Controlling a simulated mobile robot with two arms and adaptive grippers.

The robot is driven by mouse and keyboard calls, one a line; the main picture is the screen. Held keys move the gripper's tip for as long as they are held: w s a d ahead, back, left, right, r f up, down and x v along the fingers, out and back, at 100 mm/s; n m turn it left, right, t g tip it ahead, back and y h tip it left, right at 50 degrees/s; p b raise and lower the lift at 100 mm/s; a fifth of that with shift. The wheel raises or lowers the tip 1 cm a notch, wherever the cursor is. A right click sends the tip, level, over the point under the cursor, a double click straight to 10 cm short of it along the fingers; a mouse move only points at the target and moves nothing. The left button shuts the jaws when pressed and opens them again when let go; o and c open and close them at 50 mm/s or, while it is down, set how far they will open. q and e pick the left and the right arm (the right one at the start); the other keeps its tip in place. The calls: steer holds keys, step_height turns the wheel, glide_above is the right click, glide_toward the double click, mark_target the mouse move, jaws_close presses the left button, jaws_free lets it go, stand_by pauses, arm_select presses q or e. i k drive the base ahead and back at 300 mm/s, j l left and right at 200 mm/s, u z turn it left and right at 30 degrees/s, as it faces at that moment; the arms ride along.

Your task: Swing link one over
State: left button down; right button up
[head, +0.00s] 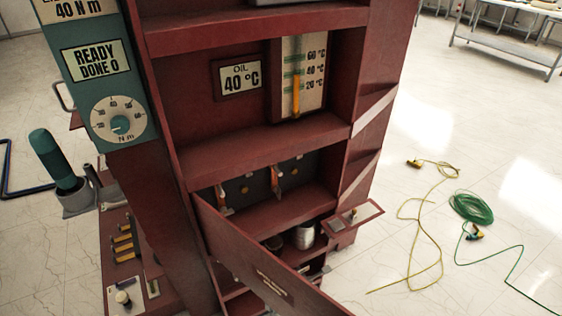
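In the head view, a dark terminal panel (257,184) sits in a lower compartment of the dark red cabinet (175,160). Two narrow orange and white pieces, which may be the links, show on it. One link-like piece (223,199) is at the left, its lower part close behind the open door's top edge. The other link-like piece (277,181) is near the middle. Small brass-coloured studs (243,189) show between them. I cannot read any number, so which is link one is unclear. Neither of my grippers is in view.
A red door (265,272) stands open across the cabinet's lower front. A small red tray (352,218) juts out at right. A teal panel (105,90) reads "READY DONE 0". A yellow cable (418,225) and green hose (471,207) lie on the floor at right.

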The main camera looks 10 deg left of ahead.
mark_target(275, 171)
steer(key=l+u, duration=0.1)
steer(key=u, duration=0.35)
steer(key=i+l+u, duration=0.25)
steer(key=l, duration=0.25)
steer(key=l+u, duration=0.3)
steer(key=l, duration=0.25)
steer(key=i+l+u, duration=0.1)
steer(key=l+u, duration=0.15)
steer(key=l, duration=0.3)
